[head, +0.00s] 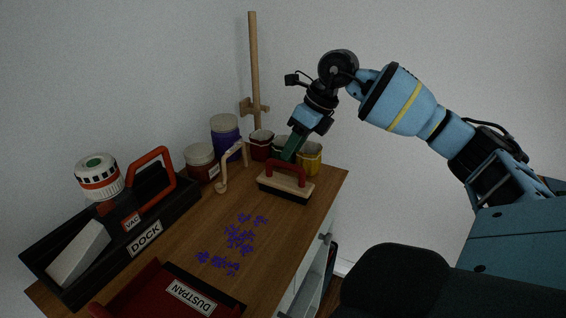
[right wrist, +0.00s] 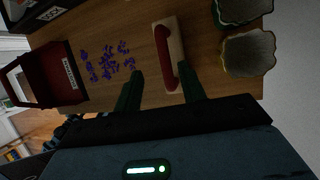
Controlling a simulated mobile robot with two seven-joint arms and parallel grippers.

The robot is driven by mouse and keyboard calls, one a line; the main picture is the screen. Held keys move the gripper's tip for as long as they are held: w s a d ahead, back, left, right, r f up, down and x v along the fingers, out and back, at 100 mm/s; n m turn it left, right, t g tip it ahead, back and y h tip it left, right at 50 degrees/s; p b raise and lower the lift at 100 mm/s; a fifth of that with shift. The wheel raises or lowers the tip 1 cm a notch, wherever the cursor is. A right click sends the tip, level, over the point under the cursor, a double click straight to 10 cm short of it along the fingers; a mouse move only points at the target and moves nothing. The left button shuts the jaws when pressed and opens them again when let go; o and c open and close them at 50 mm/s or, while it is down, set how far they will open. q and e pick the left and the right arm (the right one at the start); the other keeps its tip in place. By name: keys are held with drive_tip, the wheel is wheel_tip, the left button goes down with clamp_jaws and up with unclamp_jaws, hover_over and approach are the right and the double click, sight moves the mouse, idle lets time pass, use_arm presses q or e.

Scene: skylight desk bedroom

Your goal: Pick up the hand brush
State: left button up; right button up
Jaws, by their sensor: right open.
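The hand brush (head: 286,184) has a pale wooden block, dark bristles below and a red arched handle. It stands on the wooden desk near the right edge. In the right wrist view the brush (right wrist: 177,48) lies ahead of my fingers, with its red handle between their lines. My right gripper (head: 289,156) is just above and behind the brush in the head view. It also shows in the right wrist view (right wrist: 163,88), with its two green fingers apart and nothing visibly held. My left gripper is out of view.
Several jars and cups, including a yellow cup (head: 309,158), stand behind the brush. A dark dock tray (head: 180,190) is at left. A red dustpan (head: 150,290) lies in front. Purple bits (head: 238,238) are scattered mid-desk. A dark chair (head: 395,280) is at right.

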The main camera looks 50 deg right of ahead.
sight(285, 165)
drive_tip(key=shift+d+x, duration=0.15)
drive_tip(key=shift+x, duration=1.45)
drive_tip(key=shift+d+x, duration=0.15)
drive_tip(key=shift+x, duration=1.45)
drive_tip(key=shift+f, duration=0.1)
clamp_jaws()
